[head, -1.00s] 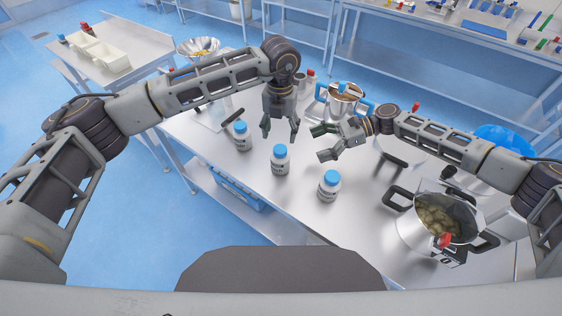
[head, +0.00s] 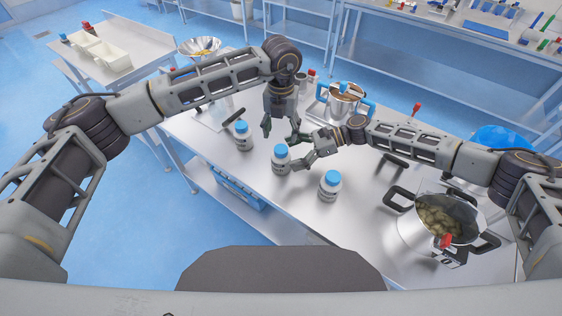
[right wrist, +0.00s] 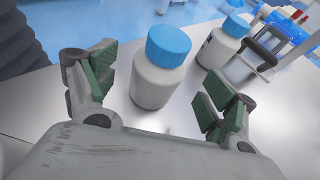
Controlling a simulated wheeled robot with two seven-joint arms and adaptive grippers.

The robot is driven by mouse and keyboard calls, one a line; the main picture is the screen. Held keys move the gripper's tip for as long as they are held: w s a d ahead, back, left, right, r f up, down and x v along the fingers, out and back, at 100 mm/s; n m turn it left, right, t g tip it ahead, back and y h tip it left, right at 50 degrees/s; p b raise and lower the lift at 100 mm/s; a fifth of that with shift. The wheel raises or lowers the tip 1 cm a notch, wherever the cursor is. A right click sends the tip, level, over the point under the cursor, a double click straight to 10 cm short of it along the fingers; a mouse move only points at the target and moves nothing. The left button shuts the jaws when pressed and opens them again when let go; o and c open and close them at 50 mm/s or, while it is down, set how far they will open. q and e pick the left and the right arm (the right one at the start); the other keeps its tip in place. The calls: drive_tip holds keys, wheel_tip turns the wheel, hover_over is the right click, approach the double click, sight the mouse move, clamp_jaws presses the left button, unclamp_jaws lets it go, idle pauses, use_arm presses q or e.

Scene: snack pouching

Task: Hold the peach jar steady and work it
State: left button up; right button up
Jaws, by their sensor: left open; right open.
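Three white jars with blue lids stand upright on the steel table: a left jar (head: 243,138), a middle jar (head: 280,163) and a front right jar (head: 329,190). Their labels are too small to read, so I cannot tell which is the peach jar. My left gripper (head: 280,131) is open, pointing down above and behind the middle jar. My right gripper (head: 299,152) is open, lying sideways just right of the middle jar. In the right wrist view a jar (right wrist: 157,85) shows between its spread green-padded fingers, not gripped; another jar (right wrist: 219,47) stands beyond.
A steel pot (head: 410,235) with pale contents stands at the right front. Another pot (head: 343,97) with blue handles stands at the back. A blue crate (head: 238,190) sits on the shelf below. Bare table lies between the jars and the front pot.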

sight(289, 154)
drive_tip(key=shift+x, duration=2.25)
drive_tip(key=c, duration=1.4)
use_arm(q)
drive_tip(key=shift+s+f, duration=0.1)
drive_tip(key=shift+f, duration=0.05)
drive_tip(key=shift+c, duration=1)
use_arm(e)
clamp_jaws()
use_arm(q)
drive_tip(key=shift+m, duration=0.3)
